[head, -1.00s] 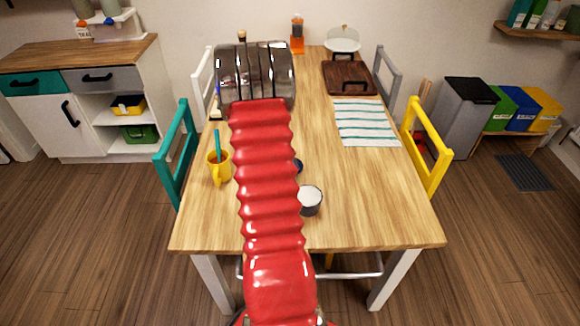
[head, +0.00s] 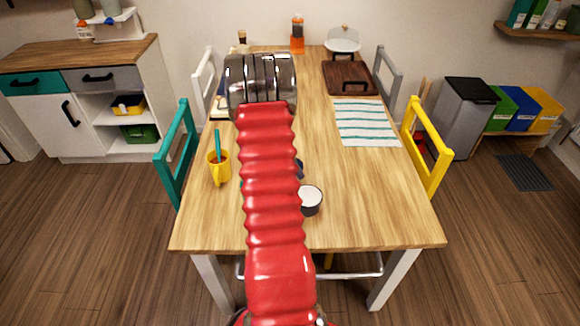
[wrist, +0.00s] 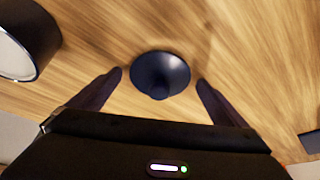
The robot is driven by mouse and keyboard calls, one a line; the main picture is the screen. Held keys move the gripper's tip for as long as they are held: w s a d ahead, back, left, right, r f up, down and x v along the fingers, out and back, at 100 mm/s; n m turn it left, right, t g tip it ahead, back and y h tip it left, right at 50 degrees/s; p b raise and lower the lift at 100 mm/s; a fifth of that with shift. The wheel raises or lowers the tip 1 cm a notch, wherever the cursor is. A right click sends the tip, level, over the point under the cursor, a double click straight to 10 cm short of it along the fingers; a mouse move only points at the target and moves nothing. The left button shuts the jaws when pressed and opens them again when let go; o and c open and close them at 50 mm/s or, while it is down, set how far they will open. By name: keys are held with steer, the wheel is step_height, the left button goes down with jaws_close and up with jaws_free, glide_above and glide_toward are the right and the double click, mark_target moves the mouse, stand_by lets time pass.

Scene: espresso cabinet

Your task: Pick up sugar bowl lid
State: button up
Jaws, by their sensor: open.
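The sugar bowl lid (wrist: 165,65) is a dark, glossy round piece with a knob, lying on the wooden table in the wrist view. My gripper (wrist: 160,78) is open, with one finger to each side of the lid and a gap on both sides. In the head view, a dark blue edge of the lid (head: 300,169) shows beside my red arm, which hides the rest of it and my fingers. The sugar bowl (head: 311,201), dark-sided with white inside, stands uncovered nearer the table's front. It also shows at the upper left of the wrist view (wrist: 44,35).
A striped cloth (head: 366,122) and a dark wooden tray (head: 349,78) lie to the right and behind. The table's front right is clear.

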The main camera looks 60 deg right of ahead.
steer(key=shift+c, duration=0.4)
steer(key=c, duration=1.1)
steer(key=shift+o, duration=0.2)
step_height(320, 180, up, 10)
